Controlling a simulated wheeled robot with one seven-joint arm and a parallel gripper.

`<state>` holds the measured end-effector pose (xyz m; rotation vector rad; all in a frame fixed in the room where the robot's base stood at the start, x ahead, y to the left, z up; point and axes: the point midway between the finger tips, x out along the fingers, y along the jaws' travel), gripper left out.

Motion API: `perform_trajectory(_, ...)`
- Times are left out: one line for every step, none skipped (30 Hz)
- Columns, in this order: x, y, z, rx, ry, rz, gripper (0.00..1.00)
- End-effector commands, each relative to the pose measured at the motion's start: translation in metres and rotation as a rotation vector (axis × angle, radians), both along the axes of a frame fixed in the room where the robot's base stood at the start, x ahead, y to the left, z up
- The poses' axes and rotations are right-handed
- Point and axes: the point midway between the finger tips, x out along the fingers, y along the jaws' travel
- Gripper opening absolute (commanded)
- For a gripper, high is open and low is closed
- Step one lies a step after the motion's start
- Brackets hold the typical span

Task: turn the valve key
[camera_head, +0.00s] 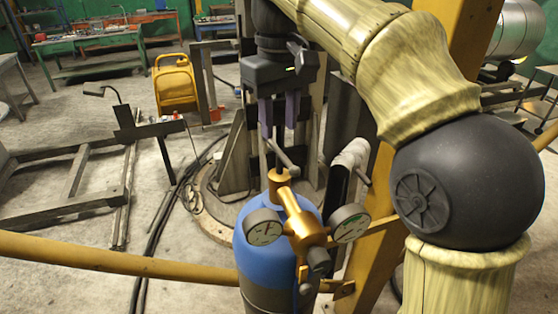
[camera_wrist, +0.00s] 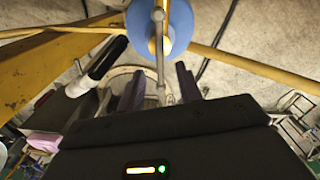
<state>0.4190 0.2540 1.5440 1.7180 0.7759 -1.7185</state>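The valve key (camera_head: 284,156) is a thin grey bar at the top of the brass valve (camera_head: 279,182) on a blue gas cylinder (camera_head: 262,262). In the wrist view the key (camera_wrist: 159,45) is a long grey bar with a rounded end, in front of the cylinder (camera_wrist: 178,28). My gripper (camera_head: 278,130) points down just above the key, with its two purple fingers apart. In the wrist view my gripper (camera_wrist: 155,76) has the bar running between its fingers, with a gap on each side. Whether a finger touches it is hard to tell.
Two round gauges (camera_head: 262,228) (camera_head: 349,223) stick out from the regulator. A yellow rail (camera_head: 120,262) crosses in front, and a yellow post (camera_head: 375,235) stands to the right. A dark metal frame (camera_head: 75,190) lies at left. Open floor shows between the frame and the workbenches.

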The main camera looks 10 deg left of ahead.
Motion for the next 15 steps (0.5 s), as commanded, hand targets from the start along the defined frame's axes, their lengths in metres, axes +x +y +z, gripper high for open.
perform_trajectory(0.0, -0.001, -0.008, -0.002, 0.002, 0.0, 0.35)
perform_trajectory(0.0, 0.0, -0.012, -0.002, 0.002, 0.0, 0.35)
perform_trajectory(0.0, -0.001, -0.017, -0.002, 0.002, 0.0, 0.35)
perform_trajectory(0.0, -0.001, -0.021, -0.002, 0.002, -0.001, 0.35)
perform_trajectory(-0.001, -0.001, -0.025, -0.002, 0.001, -0.001, 0.35)
perform_trajectory(-0.001, -0.001, -0.03, -0.002, 0.002, -0.001, 0.35)
perform_trajectory(0.0, -0.001, -0.033, -0.002, 0.001, 0.0, 0.35)
perform_trajectory(-0.001, -0.001, -0.038, -0.002, 0.002, 0.0, 0.35)
perform_trajectory(0.0, -0.001, -0.043, -0.002, 0.001, -0.001, 0.35)
perform_trajectory(-0.001, -0.001, -0.047, -0.002, 0.002, -0.001, 0.35)
perform_trajectory(0.0, -0.001, -0.051, -0.002, 0.001, -0.001, 0.35)
perform_trajectory(0.0, -0.001, -0.056, -0.002, 0.003, -0.001, 0.35)
perform_trajectory(0.0, -0.001, -0.06, -0.001, 0.002, -0.001, 0.35)
perform_trajectory(0.0, -0.001, -0.064, -0.002, 0.003, -0.001, 0.35)
perform_trajectory(0.0, 0.0, -0.068, -0.001, 0.002, -0.001, 0.35)
